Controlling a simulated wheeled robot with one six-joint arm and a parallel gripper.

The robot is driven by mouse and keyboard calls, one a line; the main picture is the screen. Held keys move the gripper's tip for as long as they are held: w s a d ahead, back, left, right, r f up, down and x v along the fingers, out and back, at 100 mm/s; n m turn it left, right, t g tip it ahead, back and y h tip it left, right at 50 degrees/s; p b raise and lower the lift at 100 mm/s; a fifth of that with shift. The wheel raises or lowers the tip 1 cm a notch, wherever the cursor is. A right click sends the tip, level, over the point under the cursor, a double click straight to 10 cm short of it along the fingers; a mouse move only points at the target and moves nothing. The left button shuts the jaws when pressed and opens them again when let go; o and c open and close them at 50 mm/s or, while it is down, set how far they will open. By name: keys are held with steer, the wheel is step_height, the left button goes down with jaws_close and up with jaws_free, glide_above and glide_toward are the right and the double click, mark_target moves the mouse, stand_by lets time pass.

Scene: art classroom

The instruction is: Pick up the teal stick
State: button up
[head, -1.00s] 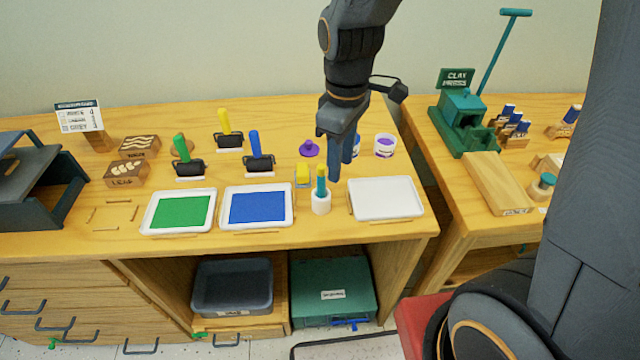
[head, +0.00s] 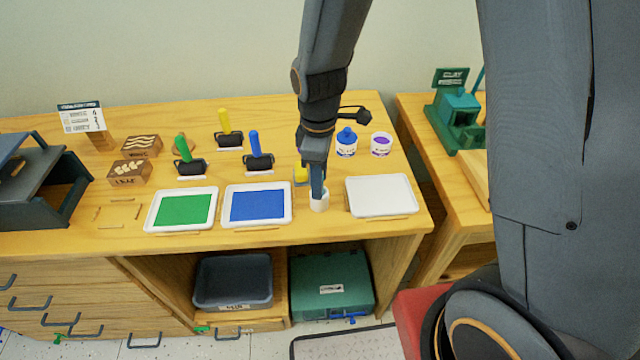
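My gripper (head: 317,193) points straight down at the small white cup (head: 320,204) near the front of the table. Its fingers are at the cup's mouth and cover the teal stick, which stood upright in this cup a second ago. I cannot make out the stick now, nor whether the fingers are around it or closed on it. A yellow-topped item (head: 300,174) stands just behind and left of the cup, partly hidden by the gripper.
A blue paint tray (head: 288,216) lies close left of the cup, with a green paint tray (head: 150,222) beyond. An empty white tray (head: 352,209) is close right. Rollers (head: 259,162), a blue-lidded jar (head: 346,148) and a purple paint jar (head: 381,150) stand behind.

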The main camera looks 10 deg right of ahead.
steer(key=shift+f, duration=0.4)
jaws_close()
steer(key=shift+r, duration=0.1)
